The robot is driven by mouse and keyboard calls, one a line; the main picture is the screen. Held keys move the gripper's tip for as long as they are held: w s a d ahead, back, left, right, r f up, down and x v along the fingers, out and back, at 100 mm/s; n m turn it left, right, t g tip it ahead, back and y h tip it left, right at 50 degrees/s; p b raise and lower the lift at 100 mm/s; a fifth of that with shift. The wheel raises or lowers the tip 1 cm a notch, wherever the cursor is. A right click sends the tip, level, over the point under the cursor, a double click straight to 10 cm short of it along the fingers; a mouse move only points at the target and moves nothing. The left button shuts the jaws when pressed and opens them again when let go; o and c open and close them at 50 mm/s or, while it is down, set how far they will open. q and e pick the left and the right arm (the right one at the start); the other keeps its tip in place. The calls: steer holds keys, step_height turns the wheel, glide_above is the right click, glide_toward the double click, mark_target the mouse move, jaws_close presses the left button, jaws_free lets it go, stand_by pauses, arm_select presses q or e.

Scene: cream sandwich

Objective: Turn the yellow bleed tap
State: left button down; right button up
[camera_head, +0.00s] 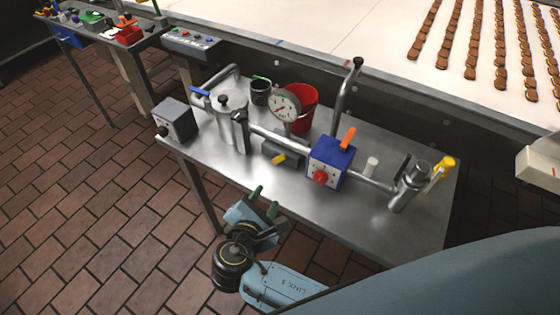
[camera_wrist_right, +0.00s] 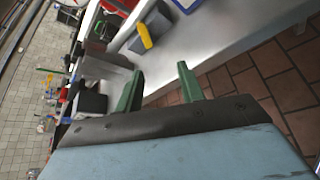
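A yellow tap (camera_head: 445,167) stands at the right end of the pipework on the steel table, beside a grey metal fitting. A second yellow handle (camera_head: 278,159) sits on a small grey box nearer the middle. My right gripper (camera_head: 264,200) is in front of the table's front edge, open and empty. Its green fingers are apart in the right wrist view (camera_wrist_right: 160,70) and touch nothing. My left gripper is not in view.
A conveyor (camera_head: 330,35) runs behind.

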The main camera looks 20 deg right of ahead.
mark_target(283, 158)
steer(key=shift+t+h, duration=0.3)
steer(key=shift+h, duration=0.1)
steer(key=w+d, duration=0.2)
steer(key=w, duration=0.1)
steer(key=w+d+b, duration=0.1)
steer(key=w+d, duration=0.4)
steer(key=w, duration=0.2)
steer(key=shift+d+f, duration=0.25)
steer(key=shift+d, duration=0.15)
steer(key=shift+c, duration=0.5)
steer(key=shift+s+b, duration=0.1)
steer(key=shift+b, duration=0.2)
jaws_close()
